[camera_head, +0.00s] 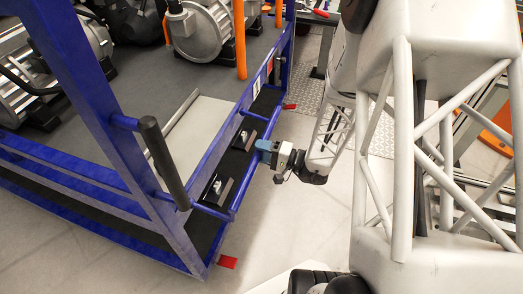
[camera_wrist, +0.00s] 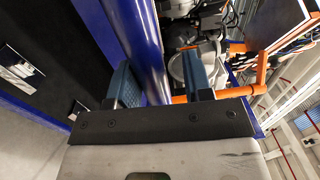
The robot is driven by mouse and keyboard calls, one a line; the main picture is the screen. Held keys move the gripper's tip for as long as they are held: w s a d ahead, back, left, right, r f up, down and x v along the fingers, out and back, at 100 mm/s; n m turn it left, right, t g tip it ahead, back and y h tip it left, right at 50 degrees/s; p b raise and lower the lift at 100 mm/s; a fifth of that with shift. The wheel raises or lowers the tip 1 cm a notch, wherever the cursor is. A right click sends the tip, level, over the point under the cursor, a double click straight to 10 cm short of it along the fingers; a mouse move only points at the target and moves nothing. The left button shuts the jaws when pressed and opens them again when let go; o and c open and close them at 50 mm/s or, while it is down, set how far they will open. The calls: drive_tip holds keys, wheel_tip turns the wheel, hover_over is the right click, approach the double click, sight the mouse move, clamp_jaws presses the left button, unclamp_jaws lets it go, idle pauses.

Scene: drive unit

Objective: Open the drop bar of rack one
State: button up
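The blue rack (camera_head: 88,98) stands on the left in the head view. A blue bar (camera_head: 254,163) runs along its near right side, and I cannot tell for certain whether it is the drop bar. My gripper (camera_head: 264,146) is at this side from the right. In the wrist view my gripper (camera_wrist: 160,85) has its two dark blue fingers apart. A blue bar (camera_wrist: 146,45) passes between them, close to the left finger, with a gap to the right finger. Whether the left finger touches it is unclear.
Grey motor units (camera_head: 203,32) sit on the rack's dark deck, with a light plate (camera_head: 192,133) at its edge. An orange post (camera_head: 240,40) stands at the back. Red floor marks (camera_head: 227,262) lie by the rack's corners. The pale floor (camera_head: 290,225) right of the rack is clear.

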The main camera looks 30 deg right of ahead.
drive_tip(key=shift+o, duration=0.8)
drive_tip(key=shift+r, duration=0.15)
drive_tip(key=shift+w+a+r+g+h, duration=3.1)
drive_tip(key=shift+w+a+r, duration=1.35)
drive_tip(key=shift+r, duration=0.6)
drive_tip(key=w+a+f+g+h, duration=0.1)
drive_tip(key=w+a+g+h, duration=0.3)
drive_tip(key=w+a, duration=0.2)
drive_tip(key=shift+w+a+f+g+h, duration=0.2)
drive_tip(key=shift+w+a+g+h, duration=0.2)
